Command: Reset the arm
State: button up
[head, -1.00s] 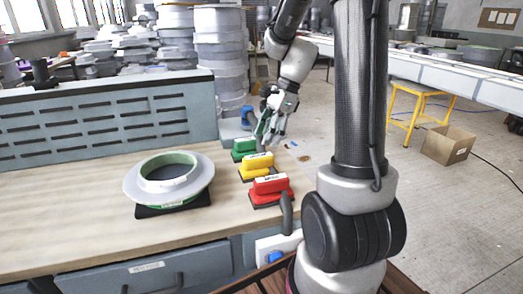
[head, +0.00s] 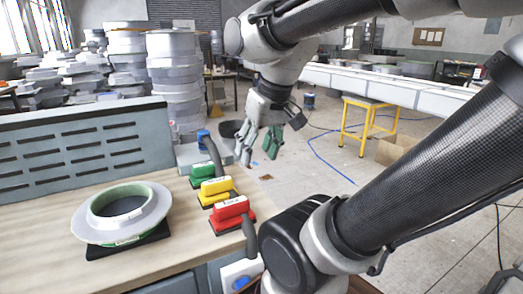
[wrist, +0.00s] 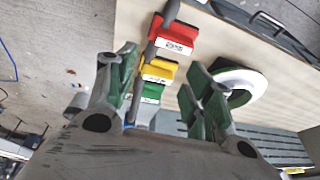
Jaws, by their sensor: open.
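My gripper (head: 258,150) is in the air beyond the far right end of the workbench (head: 40,225) in the head view. Its fingers, with green inner pads, are spread apart and nothing shows between them. The wrist view shows my gripper (wrist: 160,72) from behind, with both fingers apart. Red (head: 230,210), yellow (head: 214,188) and green (head: 203,172) block-shaped tools stand in a row on the bench, nearer the camera than my gripper. The red (wrist: 175,38), yellow (wrist: 158,70) and green (wrist: 151,90) tools also show beyond the fingers in the wrist view.
A white ring mould (head: 85,228) rests on a black pad on the bench. A slotted grey panel (head: 85,140) backs the bench. Stacked moulds (head: 175,75) stand behind. A yellow stool (head: 368,105) and a cardboard box (head: 392,150) are at right. Open floor lies between.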

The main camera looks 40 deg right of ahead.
jog(key=shift+s+d+f+n+t, duration=0.1)
jog(key=shift+s+n+t, duration=0.2)
jog(key=shift+s+n, duration=0.45)
